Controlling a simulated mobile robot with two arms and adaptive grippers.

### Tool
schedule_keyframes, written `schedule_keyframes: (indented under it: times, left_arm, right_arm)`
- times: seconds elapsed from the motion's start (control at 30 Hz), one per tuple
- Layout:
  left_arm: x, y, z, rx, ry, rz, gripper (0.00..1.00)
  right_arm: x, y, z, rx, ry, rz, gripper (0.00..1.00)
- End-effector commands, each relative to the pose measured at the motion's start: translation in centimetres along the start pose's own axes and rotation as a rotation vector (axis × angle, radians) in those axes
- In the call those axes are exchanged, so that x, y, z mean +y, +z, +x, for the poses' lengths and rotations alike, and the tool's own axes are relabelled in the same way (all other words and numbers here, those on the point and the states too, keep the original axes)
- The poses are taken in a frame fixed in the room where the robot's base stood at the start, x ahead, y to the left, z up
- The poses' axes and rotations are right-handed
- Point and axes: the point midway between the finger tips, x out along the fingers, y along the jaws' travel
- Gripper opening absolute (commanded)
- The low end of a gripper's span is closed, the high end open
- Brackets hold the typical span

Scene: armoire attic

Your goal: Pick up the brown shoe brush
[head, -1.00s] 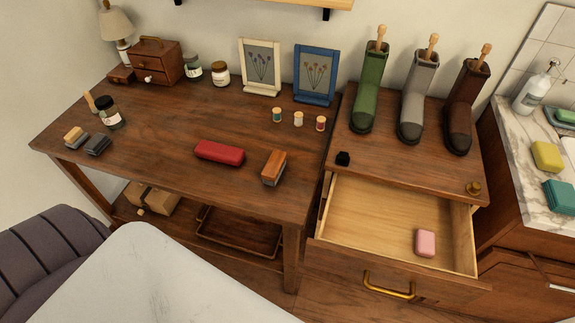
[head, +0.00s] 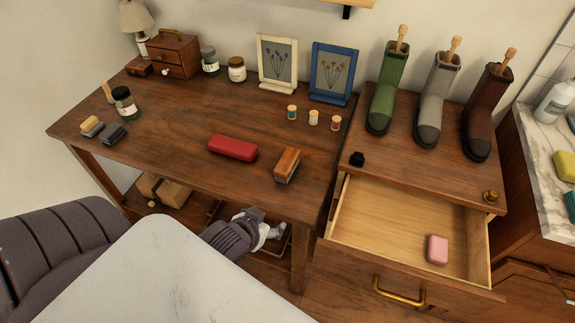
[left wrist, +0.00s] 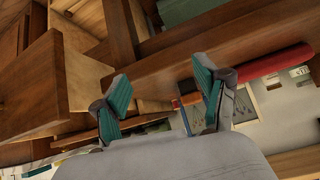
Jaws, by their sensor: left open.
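The brown shoe brush (head: 287,165), with an orange-brown back and dark bristles, lies on the wooden table near its front right edge. My left gripper (head: 270,231) is low in front of the table's front edge, below the tabletop and slightly left of the brush, not touching it. In the left wrist view, my left gripper (left wrist: 161,88) has its two teal-padded fingers spread with nothing between them. A small orange-brown patch beside the right finger there may be the brush, mostly hidden. My right gripper is not in view.
A red case (head: 233,149) lies left of the brush. Spools (head: 314,118) and picture frames (head: 333,73) stand behind it. To the right, an open drawer (head: 390,225) holds a pink soap (head: 437,250). A table leg (head: 300,257) stands near my left gripper.

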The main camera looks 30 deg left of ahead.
Motion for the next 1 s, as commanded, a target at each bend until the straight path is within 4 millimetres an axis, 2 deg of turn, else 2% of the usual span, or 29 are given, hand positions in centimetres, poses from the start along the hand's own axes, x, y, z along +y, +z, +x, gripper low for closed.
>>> schedule_keyframes:
  times: [0.1,0.3,0.43,0.8,1.0]
  left_arm:
    - [-1.9,-3.5,-0.2,0.169,-0.026,-0.05,0.73]
    - [-3.6,-7.2,-0.8,0.367,-0.023,-0.096,0.73]
    - [-3.9,-8.3,-0.4,0.412,-0.016,-0.103,0.73]
    - [-4.1,-11.0,5.7,0.41,-0.017,-0.103,0.73]
    - [-4.1,-11.6,7.0,0.409,-0.016,-0.104,0.73]
  right_arm:
    - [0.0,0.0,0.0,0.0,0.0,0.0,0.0]
    - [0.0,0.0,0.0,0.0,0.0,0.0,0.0]
    - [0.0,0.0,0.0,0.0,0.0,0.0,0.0]
    - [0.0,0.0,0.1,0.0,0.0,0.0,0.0]
    - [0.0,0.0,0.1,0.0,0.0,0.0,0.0]
